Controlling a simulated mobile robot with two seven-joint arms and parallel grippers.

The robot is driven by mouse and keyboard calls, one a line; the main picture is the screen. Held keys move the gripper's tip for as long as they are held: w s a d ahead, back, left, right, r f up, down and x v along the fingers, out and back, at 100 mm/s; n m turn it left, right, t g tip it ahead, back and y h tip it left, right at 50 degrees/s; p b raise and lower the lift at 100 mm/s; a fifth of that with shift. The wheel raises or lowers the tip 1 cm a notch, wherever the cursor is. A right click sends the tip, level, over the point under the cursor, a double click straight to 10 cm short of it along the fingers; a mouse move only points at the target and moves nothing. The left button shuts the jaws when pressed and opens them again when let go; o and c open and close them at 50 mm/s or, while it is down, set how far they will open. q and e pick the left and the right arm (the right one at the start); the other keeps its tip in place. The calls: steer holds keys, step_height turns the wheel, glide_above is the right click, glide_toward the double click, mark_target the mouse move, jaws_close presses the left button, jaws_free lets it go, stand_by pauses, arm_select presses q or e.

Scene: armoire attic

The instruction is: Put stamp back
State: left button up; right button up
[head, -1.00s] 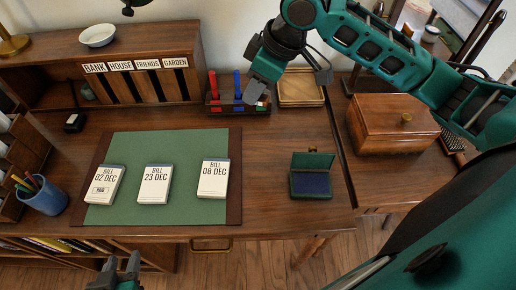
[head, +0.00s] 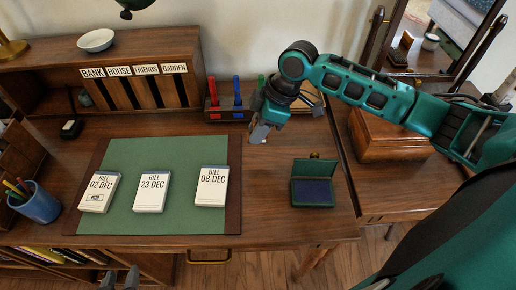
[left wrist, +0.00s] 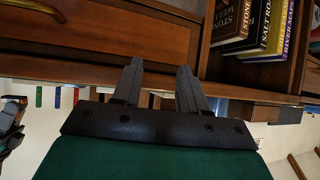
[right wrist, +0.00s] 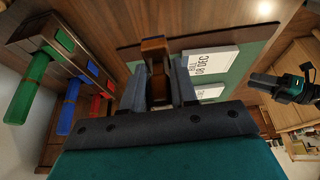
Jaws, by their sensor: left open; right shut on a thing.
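My right gripper (head: 260,135) is above the desk, in front of the stamp rack (head: 226,115) and behind the ink pad. In the right wrist view it is shut on a brown wooden stamp (right wrist: 154,52); its lower end is partly hidden by the fingers. The rack holds stamps with red (head: 212,88), blue (head: 237,88) and green (head: 261,81) handles. These also show in the right wrist view: green (right wrist: 28,85), blue (right wrist: 70,105), red (right wrist: 96,106). My left gripper (left wrist: 155,85) is open and empty, low at the desk's front edge.
An open ink pad (head: 313,192) lies on the right of the desk. Three bills lie on the green mat (head: 130,217); the 02 DEC bill (head: 100,192) bears a PAID mark. A wooden box (head: 385,135) stands at right. Bare desk lies between rack and pad.

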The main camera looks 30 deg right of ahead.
steer(key=shift+f+b, duration=0.45)
steer(key=shift+f, duration=3.05)
steer(key=shift+f, duration=0.1)
steer(key=o, duration=0.8)
steer(key=shift+o, duration=0.2)
steer(key=p+v, duration=0.1)
steer(key=v, duration=1.1)
steer(key=shift+p, duration=0.4)
